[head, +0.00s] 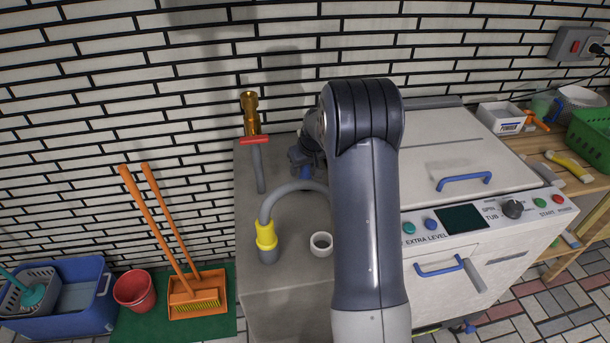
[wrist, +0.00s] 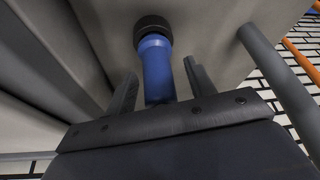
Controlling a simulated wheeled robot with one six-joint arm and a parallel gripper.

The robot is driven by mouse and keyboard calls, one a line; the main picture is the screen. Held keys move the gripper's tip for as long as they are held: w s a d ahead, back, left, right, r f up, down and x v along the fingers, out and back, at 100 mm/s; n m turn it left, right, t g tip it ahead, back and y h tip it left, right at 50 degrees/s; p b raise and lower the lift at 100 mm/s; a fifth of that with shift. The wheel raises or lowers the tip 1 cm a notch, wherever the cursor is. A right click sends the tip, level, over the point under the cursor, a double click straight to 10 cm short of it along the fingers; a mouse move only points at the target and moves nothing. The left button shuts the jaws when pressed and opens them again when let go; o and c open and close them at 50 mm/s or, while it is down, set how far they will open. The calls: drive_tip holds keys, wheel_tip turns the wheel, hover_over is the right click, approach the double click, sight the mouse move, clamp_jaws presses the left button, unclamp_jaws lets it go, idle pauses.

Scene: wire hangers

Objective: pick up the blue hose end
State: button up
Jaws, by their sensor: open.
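The blue hose end (wrist: 157,68) has a black tip and shows in the middle of the wrist view. In the head view a small blue part of it (head: 305,172) shows beside my gripper (head: 300,160), on the grey counter near the wall. In the wrist view my gripper (wrist: 160,78) is open, with one finger on each side of the blue hose end. Gaps show between it and both fingers. My arm hides much of this area in the head view.
A brass tap (head: 250,112) with a red handle is at the wall. A white washing machine (head: 450,160) stands at the right.

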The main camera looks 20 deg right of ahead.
drive_tip(key=c, duration=1.1)
